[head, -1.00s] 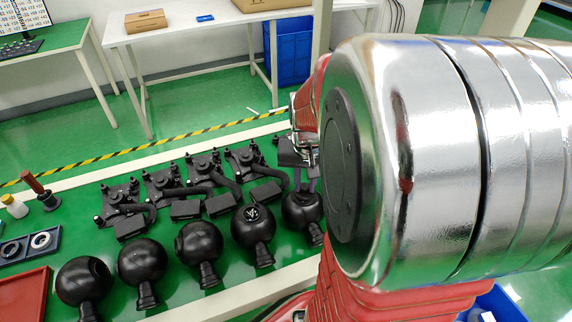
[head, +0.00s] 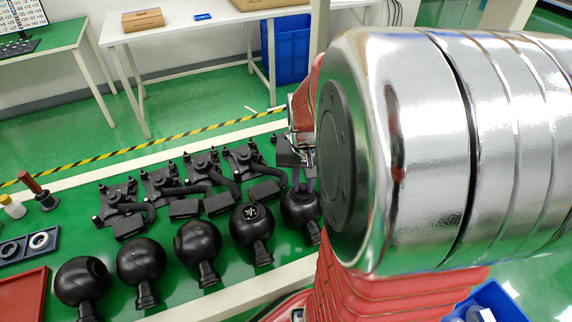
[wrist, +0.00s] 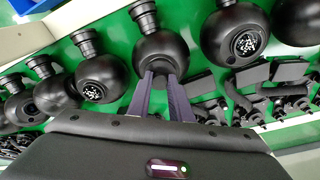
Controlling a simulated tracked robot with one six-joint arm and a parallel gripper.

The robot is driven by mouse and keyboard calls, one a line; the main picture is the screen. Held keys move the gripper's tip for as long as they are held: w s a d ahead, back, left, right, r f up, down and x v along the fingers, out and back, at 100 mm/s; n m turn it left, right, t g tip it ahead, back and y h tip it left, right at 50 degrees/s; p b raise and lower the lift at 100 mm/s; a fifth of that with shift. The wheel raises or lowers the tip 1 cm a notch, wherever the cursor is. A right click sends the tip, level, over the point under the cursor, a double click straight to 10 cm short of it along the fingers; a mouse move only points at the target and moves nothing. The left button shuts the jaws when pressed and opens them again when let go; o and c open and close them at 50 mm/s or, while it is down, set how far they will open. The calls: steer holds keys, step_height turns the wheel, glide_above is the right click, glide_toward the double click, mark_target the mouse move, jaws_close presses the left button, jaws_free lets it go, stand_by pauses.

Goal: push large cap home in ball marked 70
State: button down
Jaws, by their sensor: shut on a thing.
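My gripper (wrist: 162,78) reaches down to a black ball (wrist: 160,45) in the middle of the wrist view. Its two purple-grey fingers are apart and meet the ball's near side, shut on a dark piece, the large cap, which is mostly hidden between the tips and in the ball. In the head view my gripper (head: 304,183) is at the rightmost visible ball (head: 299,206), its neck pointing toward the front. How deep the cap sits cannot be seen. No number 70 is readable. The neighbouring ball (head: 252,226) has a white marking on a seated disc.
More black balls (head: 198,241) stand in a row to the left. Black gimbal assemblies (head: 165,185) lie behind them. A red tray (head: 22,297) and a rack of rings (head: 30,244) are at the far left. My arm hides the right side.

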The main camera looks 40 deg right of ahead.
mark_target(302, 197)
steer(key=shift+f, duration=0.45)
steer(key=c, duration=1.5)
jaws_free()
steer(key=shift+c, duration=0.2)
step_height(302, 197, up, 14)
steer(key=s+a, duration=0.1)
steer(key=shift+s+a+f, duration=0.2)
steer(key=shift+s+a, duration=0.05)
steer(key=s+a+n+t+y, duration=0.1)
steer(key=a+n+t, duration=0.3)
steer(key=a, duration=1.7)
steer(key=shift+s+r+n, duration=0.4)
steer(key=shift+s+n, duration=0.25)
steer(key=shift+n, duration=1.75)
